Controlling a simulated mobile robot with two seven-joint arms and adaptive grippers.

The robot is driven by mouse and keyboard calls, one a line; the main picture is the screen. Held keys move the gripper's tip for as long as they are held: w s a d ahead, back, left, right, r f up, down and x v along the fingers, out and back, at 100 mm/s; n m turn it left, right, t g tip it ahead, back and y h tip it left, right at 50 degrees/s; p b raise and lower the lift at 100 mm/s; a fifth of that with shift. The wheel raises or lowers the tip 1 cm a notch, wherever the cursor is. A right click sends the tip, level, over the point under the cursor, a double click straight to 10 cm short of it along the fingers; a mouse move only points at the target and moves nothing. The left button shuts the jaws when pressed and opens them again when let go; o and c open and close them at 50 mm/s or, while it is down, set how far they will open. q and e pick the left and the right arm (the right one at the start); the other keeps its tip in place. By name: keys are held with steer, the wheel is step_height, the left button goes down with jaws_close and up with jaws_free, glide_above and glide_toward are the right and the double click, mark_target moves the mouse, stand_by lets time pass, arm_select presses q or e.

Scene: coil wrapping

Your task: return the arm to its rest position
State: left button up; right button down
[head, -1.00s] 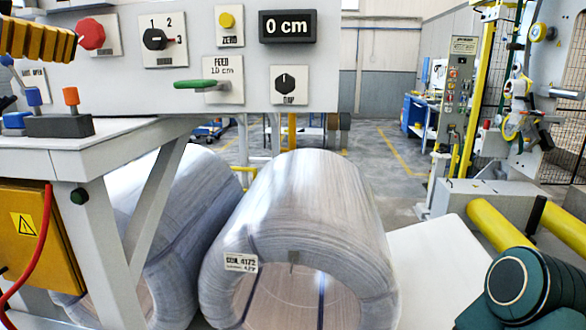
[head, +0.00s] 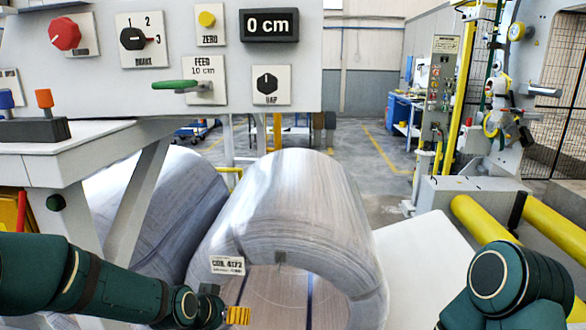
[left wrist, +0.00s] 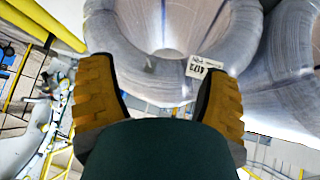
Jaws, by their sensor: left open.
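My left arm (head: 95,278) reaches in low from the left in the head view, dark green. My left gripper (head: 238,315), with yellow ribbed fingers, is at the bottom, in front of the near coil (head: 300,195). In the left wrist view the two fingers of the left gripper (left wrist: 157,72) are wide apart with nothing between them. The coil's open end and its white label (left wrist: 200,68) show beyond them. My right arm (head: 505,285) shows at the bottom right, bent; its gripper is out of view.
A control panel (head: 105,85) with knobs, a green lever (head: 176,85) and a "0 cm" display (head: 269,25) stands above a white bench (head: 55,160). A second coil (head: 165,205) is behind the bench leg. Yellow rollers (head: 485,218) are at right.

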arm_select(q)
steer(key=s+d+f+n+g, duration=0.1)
steer(key=s+d+f+g, duration=0.1)
steer(key=s+f, duration=0.8)
steer(key=s+d+f+n+g, duration=0.2)
steer(key=s+d+f+g, duration=0.1)
steer(key=s+f, duration=0.7)
steer(key=shift+s+d+f+n+g, duration=0.2)
steer(key=shift+s+f+n+g, duration=0.15)
steer(key=shift+f, duration=0.55)
